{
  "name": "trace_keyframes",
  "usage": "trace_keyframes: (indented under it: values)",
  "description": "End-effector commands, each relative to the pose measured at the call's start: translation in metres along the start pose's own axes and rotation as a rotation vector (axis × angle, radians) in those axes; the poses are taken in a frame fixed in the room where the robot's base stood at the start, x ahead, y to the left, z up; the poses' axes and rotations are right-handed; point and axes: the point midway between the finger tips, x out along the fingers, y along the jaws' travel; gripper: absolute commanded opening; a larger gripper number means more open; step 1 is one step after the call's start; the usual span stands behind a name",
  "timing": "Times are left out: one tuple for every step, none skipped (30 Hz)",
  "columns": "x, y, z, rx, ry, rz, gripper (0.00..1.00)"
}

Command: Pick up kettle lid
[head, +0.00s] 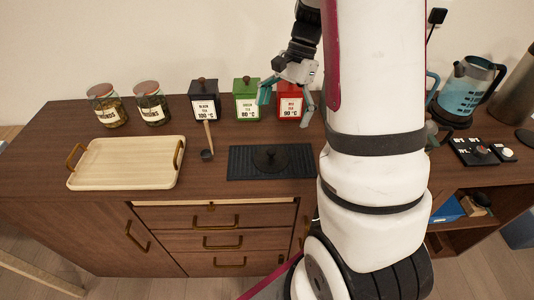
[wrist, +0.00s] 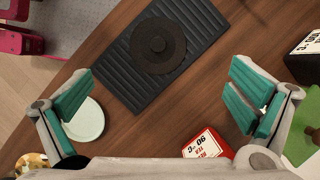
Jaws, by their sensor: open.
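The kettle lid (head: 270,158) appears to be the dark round disc with a central knob, lying flat on a black ridged tray (head: 238,163). In the wrist view the lid (wrist: 158,45) is at the top, on the ridged tray (wrist: 122,76). My gripper (head: 287,100) is in front of the green and red tea tins, above the counter and behind the lid. In the wrist view my gripper (wrist: 160,95) has its teal fingers wide apart with nothing between them, and the lid is beyond the fingertips.
A red tin (head: 290,107), green tin (head: 247,107) and black tin (head: 204,108) stand behind the tray. A small dark scoop (head: 207,155) and a wooden tray (head: 125,165) are left. A glass kettle (head: 463,90) stands right. A pale round dish (wrist: 86,120) is near one finger.

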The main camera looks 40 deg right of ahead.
Motion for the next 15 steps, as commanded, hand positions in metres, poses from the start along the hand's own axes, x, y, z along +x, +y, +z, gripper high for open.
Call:
trace_keyframes:
  values:
    - [0.012, 0.001, 0.001, 0.000, -0.004, 0.005, 1.00]
    - [0.018, 0.001, 0.001, -0.001, -0.004, 0.005, 1.00]
    - [0.026, 0.001, 0.001, -0.002, -0.004, 0.005, 1.00]
    - [0.031, 0.001, 0.001, -0.002, -0.003, 0.004, 1.00]
    - [0.037, 0.001, 0.001, -0.002, -0.003, 0.005, 1.00]
    - [0.043, 0.001, 0.001, -0.001, -0.002, 0.005, 1.00]
    - [0.048, 0.001, 0.001, -0.001, -0.003, 0.004, 1.00]
    - [0.051, 0.001, 0.001, -0.002, -0.002, 0.003, 1.00]
    - [0.056, 0.001, 0.001, -0.003, -0.002, 0.003, 1.00]
    - [0.058, 0.001, 0.001, -0.003, -0.002, 0.003, 1.00]
    - [0.060, 0.001, 0.001, -0.003, -0.001, 0.003, 1.00]
    - [0.062, 0.001, 0.001, -0.003, 0.000, 0.002, 1.00]
    - [0.064, 0.000, 0.001, -0.003, 0.000, 0.002, 1.00]
    - [0.065, 0.001, 0.001, -0.003, 0.000, 0.002, 1.00]
    - [0.068, 0.001, 0.001, -0.002, -0.001, 0.002, 1.00]
